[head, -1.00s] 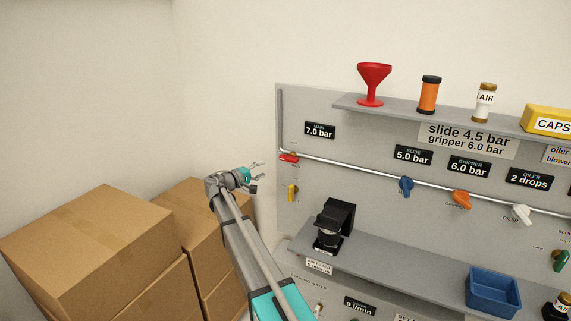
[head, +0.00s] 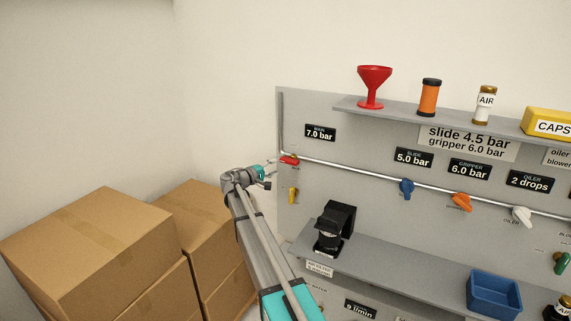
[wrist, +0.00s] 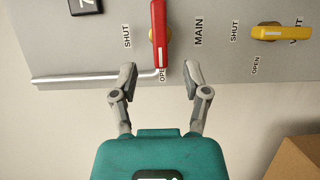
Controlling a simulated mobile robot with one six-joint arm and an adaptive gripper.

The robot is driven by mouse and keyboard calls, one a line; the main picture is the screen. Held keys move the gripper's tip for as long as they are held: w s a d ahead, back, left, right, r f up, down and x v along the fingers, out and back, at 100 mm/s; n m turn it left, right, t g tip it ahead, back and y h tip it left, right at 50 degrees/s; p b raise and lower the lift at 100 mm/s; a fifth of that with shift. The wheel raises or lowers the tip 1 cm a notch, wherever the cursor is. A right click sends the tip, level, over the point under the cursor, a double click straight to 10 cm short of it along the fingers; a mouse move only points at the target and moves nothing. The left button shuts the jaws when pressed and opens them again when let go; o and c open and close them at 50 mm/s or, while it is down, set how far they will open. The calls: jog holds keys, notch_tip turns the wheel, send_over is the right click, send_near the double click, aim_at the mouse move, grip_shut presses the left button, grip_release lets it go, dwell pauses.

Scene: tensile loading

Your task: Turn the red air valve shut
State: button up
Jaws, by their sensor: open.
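The red air valve (wrist: 159,35) has a long red handle on a brass hub, next to the label MAIN. In the head view the red valve (head: 290,160) sits at the left end of the pipe. My gripper (wrist: 160,78) is open, its fingers on either side of the handle's lower end with gaps; I cannot tell its depth. In the head view my gripper (head: 271,175) is just left of and below the red valve.
A yellow valve (wrist: 280,33) is near the red one, with its own SHUT, OPEN and VENT labels. Blue (head: 406,187), orange (head: 461,202) and white (head: 522,215) valves follow along the pipe. Cardboard boxes (head: 100,240) stand at left. A black device (head: 335,228) sits on the lower shelf.

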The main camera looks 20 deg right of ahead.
aim_at(287, 162)
jog(key=x, duration=0.8)
